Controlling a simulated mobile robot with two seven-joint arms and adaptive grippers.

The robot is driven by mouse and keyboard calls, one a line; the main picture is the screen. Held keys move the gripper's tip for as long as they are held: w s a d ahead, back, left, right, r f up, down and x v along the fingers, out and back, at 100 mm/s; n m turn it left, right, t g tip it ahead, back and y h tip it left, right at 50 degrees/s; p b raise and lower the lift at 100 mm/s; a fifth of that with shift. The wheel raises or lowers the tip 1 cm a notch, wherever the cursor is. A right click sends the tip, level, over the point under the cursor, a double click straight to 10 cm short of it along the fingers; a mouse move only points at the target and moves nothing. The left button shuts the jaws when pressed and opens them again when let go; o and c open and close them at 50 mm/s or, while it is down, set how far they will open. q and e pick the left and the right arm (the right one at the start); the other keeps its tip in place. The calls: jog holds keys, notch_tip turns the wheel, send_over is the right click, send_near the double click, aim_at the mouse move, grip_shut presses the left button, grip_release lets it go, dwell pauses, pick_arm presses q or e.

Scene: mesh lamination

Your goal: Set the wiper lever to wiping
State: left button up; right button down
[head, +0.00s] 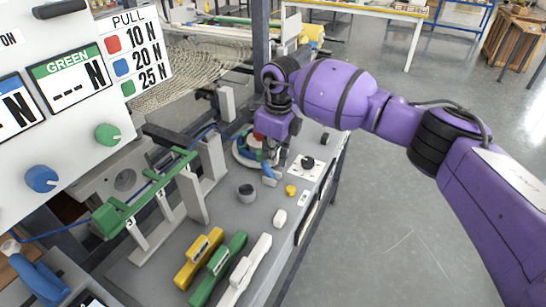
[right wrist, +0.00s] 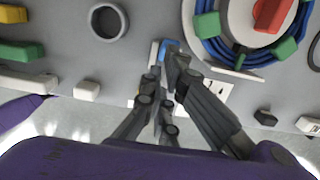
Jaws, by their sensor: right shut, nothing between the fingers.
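A small blue lever handle (head: 269,180) stands out from the grey bench top, beside a plate with a black knob; I take it for the wiper lever, but no label on it is readable. It also shows in the right wrist view (right wrist: 170,46), at my fingertips. My right gripper (head: 274,164) points down over it, and in the right wrist view its fingers (right wrist: 167,66) are shut and empty. They partly hide the lever, and I cannot tell if they touch it. The lever's setting is unclear. My left gripper is not in view.
A coiled blue hose with green clips and a red knob (right wrist: 272,14) lies close to the gripper. A grey cup (head: 246,193), a yellow knob (head: 291,190) and a white block (head: 280,218) stand nearby. Yellow, green (head: 218,268) and white handles lie nearer. Open floor lies to the right.

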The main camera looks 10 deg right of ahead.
notch_tip(320, 180, up, 12)
jog(key=shift+s+d+f, duration=0.15)
jog(key=shift+s+d, duration=0.1)
jog(key=shift+d, duration=0.15)
jog(key=shift+f, duration=0.1)
